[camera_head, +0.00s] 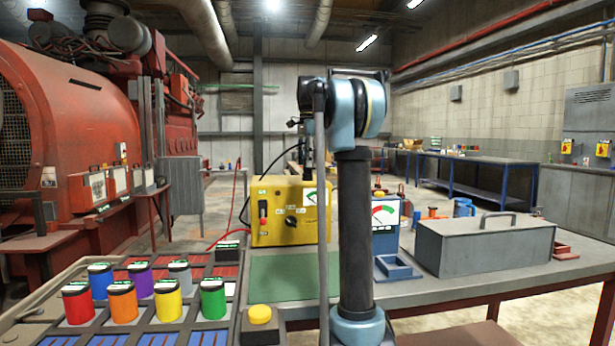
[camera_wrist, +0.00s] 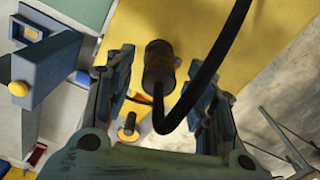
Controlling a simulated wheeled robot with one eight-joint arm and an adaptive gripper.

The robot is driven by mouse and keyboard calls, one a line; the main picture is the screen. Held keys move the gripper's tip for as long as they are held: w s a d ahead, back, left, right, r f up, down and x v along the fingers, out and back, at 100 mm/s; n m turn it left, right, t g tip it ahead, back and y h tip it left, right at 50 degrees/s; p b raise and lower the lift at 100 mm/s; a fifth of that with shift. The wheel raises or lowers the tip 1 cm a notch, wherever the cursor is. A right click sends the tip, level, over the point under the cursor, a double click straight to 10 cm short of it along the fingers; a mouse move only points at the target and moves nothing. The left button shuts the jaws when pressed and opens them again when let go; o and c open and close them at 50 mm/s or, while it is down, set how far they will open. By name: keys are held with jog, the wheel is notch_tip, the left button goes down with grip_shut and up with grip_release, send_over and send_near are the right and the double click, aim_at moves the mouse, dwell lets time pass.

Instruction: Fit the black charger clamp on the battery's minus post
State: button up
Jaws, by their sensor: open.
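My gripper (camera_wrist: 167,80) is open in the wrist view, with one finger on each side of a dark ribbed cylinder (camera_wrist: 159,62), which looks like the black clamp. A black cable (camera_wrist: 205,75) loops up to its lower end. Clear gaps show between it and both fingers. A copper-coloured post (camera_wrist: 129,124) shows below, near the left finger; I cannot tell whether it is a battery post. In the head view, the yellow charger (camera_head: 275,232) stands on the bench, with a black cable (camera_head: 283,155) rising above it. My arm hides the gripper there. I cannot identify the battery's minus post.
A blue-and-white meter (camera_head: 386,222) and a long grey toolbox (camera_head: 485,245) stand right of my arm. Several coloured canisters (camera_head: 122,302) stand at the front left. The green mat (camera_head: 285,275) before the charger is clear. A red cable (camera_head: 236,195) runs left of the charger.

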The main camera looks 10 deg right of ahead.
jog(key=shift+f, duration=0.55)
grip_shut()
